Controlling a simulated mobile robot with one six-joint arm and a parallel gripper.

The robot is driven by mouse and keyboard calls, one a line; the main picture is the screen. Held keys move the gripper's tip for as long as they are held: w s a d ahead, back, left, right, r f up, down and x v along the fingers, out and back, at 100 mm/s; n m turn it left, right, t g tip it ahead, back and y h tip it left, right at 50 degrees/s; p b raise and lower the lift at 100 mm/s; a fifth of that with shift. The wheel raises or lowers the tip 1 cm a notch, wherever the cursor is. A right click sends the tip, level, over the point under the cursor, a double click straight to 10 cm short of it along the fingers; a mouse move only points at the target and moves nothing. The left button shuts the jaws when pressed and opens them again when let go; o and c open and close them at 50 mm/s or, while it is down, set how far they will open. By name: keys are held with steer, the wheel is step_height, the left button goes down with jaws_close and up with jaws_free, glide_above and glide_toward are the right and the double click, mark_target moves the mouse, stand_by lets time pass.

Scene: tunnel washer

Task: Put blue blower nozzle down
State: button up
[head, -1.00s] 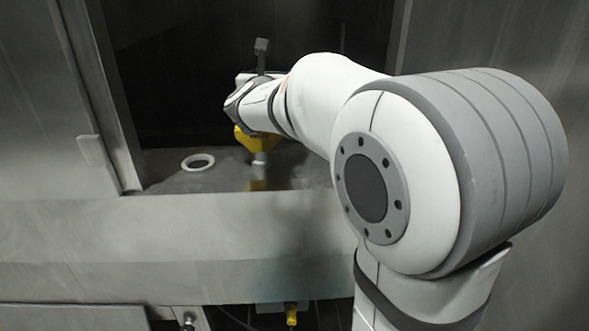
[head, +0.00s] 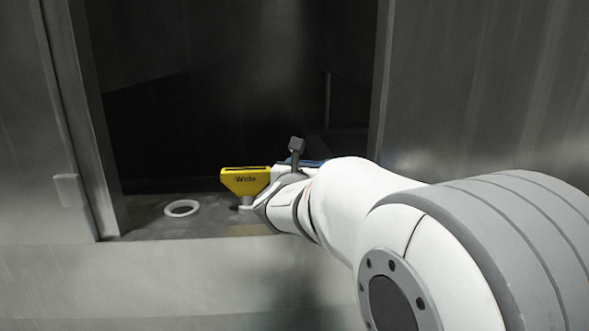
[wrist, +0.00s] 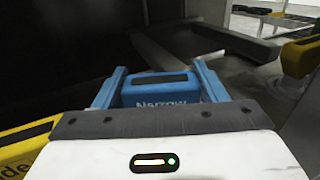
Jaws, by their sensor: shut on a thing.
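The blue blower nozzle (wrist: 158,92), marked "Narrow", sits between the blue fingers of my gripper (wrist: 160,80) in the wrist view. My gripper is shut on it. The nozzle's slotted top faces up, and its lower part is hidden behind the gripper body. In the head view my gripper is at the right part of the opening, above the grey ledge (head: 215,225). Only a thin blue strip (head: 312,163) shows there, and I cannot tell whether it is nozzle or finger. Whether the nozzle touches anything below is hidden.
A yellow nozzle (head: 245,181) marked "Wide" stands upright on the ledge just left of my gripper, close to it. A white ring (head: 182,208) lies further left. Another yellow piece (wrist: 300,56) shows at the right in the wrist view. Metal walls flank the dark opening.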

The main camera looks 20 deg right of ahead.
steer(key=shift+f, duration=0.2)
steer(key=shift+f, duration=0.2)
steer(key=o, duration=1.1)
steer(key=shift+r, duration=0.15)
steer(key=shift+r, duration=0.1)
steer(key=v, duration=1.2)
steer(key=shift+a+b, duration=0.1)
steer(key=shift+b, duration=0.25)
